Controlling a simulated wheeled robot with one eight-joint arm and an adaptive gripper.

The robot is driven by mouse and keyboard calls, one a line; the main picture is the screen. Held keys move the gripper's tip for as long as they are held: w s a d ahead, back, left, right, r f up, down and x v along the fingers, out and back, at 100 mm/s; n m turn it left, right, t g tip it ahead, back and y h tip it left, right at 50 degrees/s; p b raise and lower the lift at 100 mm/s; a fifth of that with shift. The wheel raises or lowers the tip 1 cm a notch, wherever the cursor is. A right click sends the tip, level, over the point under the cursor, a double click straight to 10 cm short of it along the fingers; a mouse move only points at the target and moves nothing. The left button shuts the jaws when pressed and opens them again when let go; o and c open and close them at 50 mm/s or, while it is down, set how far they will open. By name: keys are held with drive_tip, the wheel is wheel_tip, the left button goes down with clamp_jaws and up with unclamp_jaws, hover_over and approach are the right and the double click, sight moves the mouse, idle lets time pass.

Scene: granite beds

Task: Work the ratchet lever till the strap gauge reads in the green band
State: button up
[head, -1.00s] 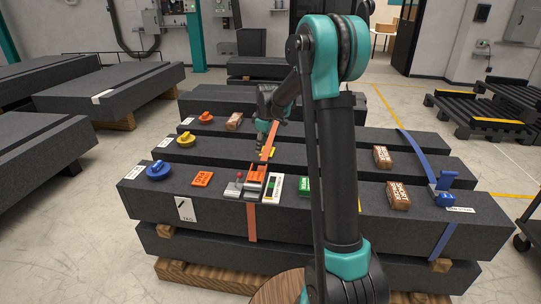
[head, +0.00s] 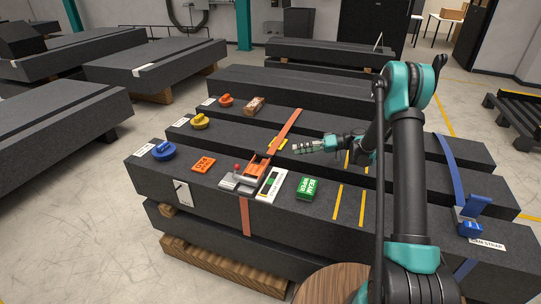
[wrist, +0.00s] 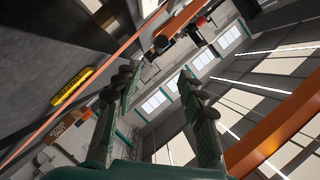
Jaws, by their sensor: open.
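The orange strap (head: 285,130) runs across the dark granite beams and down the front face. The orange ratchet lever (head: 258,165) sits on the front beam, beside a grey plate (head: 236,183) and a red knob (head: 237,167). The white strap gauge (head: 272,184) lies just right of the ratchet. It has a green part, but its reading is too small to tell. My gripper (head: 298,147) is open and empty, above the beams, right of the strap and behind the ratchet, with its fingers pointing left. In the wrist view its two fingers (wrist: 158,88) stand apart with nothing between them.
On the beams are a blue disc (head: 164,151), an orange block (head: 204,164), a green block (head: 308,187), a yellow disc (head: 200,121) and a brown brick (head: 254,105). A blue ratchet (head: 471,228) with its own strap stands at the right. Yellow lines mark the front beam.

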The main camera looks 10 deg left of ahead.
sight(263, 155)
drive_tip(key=x, duration=1.6)
drive_tip(key=shift+a+f, duration=0.15)
drive_tip(key=shift+c, duration=0.5)
clamp_jaws()
